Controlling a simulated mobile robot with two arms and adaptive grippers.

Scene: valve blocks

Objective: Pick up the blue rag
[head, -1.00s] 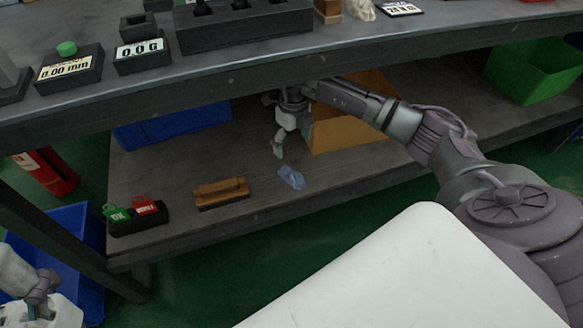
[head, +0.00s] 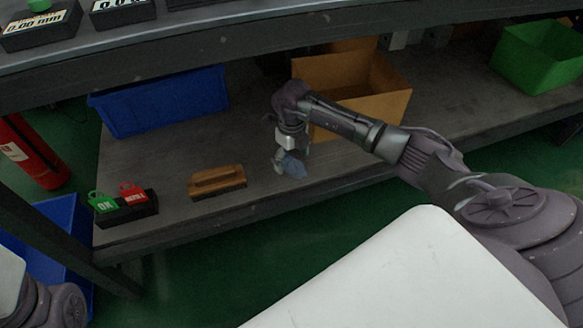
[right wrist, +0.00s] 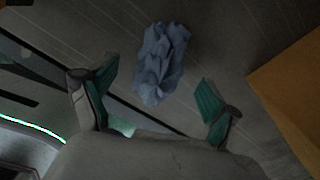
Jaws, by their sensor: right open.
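The blue rag (head: 292,167) lies crumpled on the lower shelf, in front of the cardboard box. My right gripper (head: 281,161) is just above and beside it in the head view, covering part of it. In the right wrist view the rag (right wrist: 161,64) lies ahead of the two green-padded fingers. There my right gripper (right wrist: 157,98) is open, with its fingers spread wide and nothing between them. Whether the fingertips touch the shelf cannot be told. Part of my left arm shows at the lower left of the head view, but its gripper fingers are not visible.
A wooden-handled brush (head: 217,182) lies left of the rag on the shelf (head: 180,160). A holder with green and red tags (head: 125,205) stands farther left. An open cardboard box (head: 372,105) and a blue bin (head: 165,103) stand behind. The upper bench edge (head: 200,55) overhangs.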

